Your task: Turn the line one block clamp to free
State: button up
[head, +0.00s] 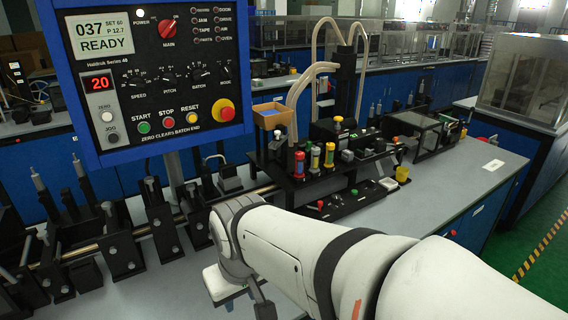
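A row of black clamp-like blocks with upright posts and small handles stands along a metal rail (95,243) at the left. One such block (160,222) stands below the control panel, and another (118,248) is further left. I cannot tell which of them is the line one block clamp, or whether it is turned to free. My white arm (300,255) reaches in from the lower right, with its grey joint (232,225) right of these blocks.
A blue-framed control panel (150,75) reading READY hangs over the bench at the upper left. A black station (325,150) with coloured cylinders and hoses stands behind my arm. The grey bench top (455,180) is clear at the right.

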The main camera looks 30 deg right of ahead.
aim_at(372, 183)
jog(key=u, duration=0.2)
jog(key=k, duration=0.45)
jog(key=u, duration=2.1)
jog(key=k, duration=1.65)
jog(key=z, duration=2.65)
jog(key=i, duration=0.95)
